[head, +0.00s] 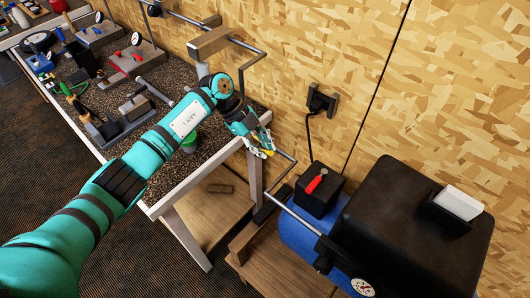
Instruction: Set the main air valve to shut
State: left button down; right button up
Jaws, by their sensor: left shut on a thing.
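My left gripper (259,143) is at the right end of the bench, by the wall. It is shut on a small yellow part (266,153), which looks like the handle of the main air valve. The fingers cover most of it, so I cannot tell which way the handle points. A thin metal pipe (286,155) ends close by, below and right of the fingertips. My right gripper is not in view.
The compressor has a blue tank (299,237), a black cover (415,215), a gauge (362,287) and a black box with a red lever (316,181). A socket (320,101) is on the wall. Tools crowd the bench (160,178). A green-topped container (190,142) stands beside my arm.

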pick_arm(q)
jog(key=shift+w+a+r+h, duration=0.15)
jog(key=shift+a+h, duration=0.05)
jog(key=shift+h, duration=0.1)
dwell(0.4)
jog(key=c, duration=1.3)
grip_release()
jog(key=shift+o, duration=0.2)
jog(key=v, duration=1.2)
jog(key=shift+w, duration=0.2)
